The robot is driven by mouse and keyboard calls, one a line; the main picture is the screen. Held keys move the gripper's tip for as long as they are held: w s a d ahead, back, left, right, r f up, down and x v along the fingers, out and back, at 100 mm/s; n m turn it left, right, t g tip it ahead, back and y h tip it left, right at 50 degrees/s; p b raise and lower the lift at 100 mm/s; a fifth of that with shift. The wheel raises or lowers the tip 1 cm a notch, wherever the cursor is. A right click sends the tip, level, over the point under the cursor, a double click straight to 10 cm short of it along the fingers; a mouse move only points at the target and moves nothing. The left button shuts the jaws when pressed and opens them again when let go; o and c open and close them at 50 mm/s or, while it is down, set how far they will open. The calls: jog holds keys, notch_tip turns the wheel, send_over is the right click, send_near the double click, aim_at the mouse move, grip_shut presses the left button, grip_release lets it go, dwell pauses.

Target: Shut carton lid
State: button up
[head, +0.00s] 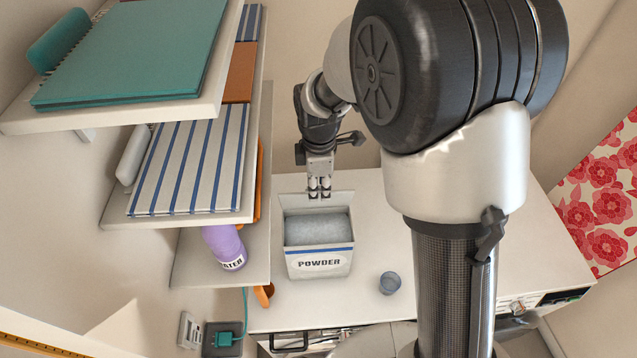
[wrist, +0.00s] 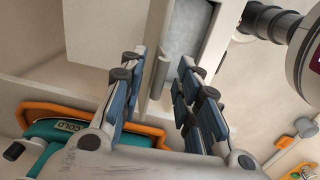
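The carton (head: 319,264) is a white box labelled POWDER with a blue stripe, standing upright on the white counter. Its top is open and grey powder (head: 318,229) shows inside. The lid (head: 342,201) stands raised at the carton's far edge. My gripper (head: 319,190) points down at the lid's upper edge, on the far side of the opening. In the wrist view my gripper (wrist: 158,68) has its two fingers apart, with the carton's pale panels and grey powder (wrist: 186,42) beyond them. I cannot tell whether a finger touches the lid.
A blue-grey cup (head: 389,283) stands right of the carton. Shelves at the left hold a teal notebook (head: 135,50), a striped book (head: 188,168) and a purple bottle (head: 224,246). The counter beyond the cup is clear.

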jog(key=shift+c, duration=0.2)
grip_shut()
dwell(0.6)
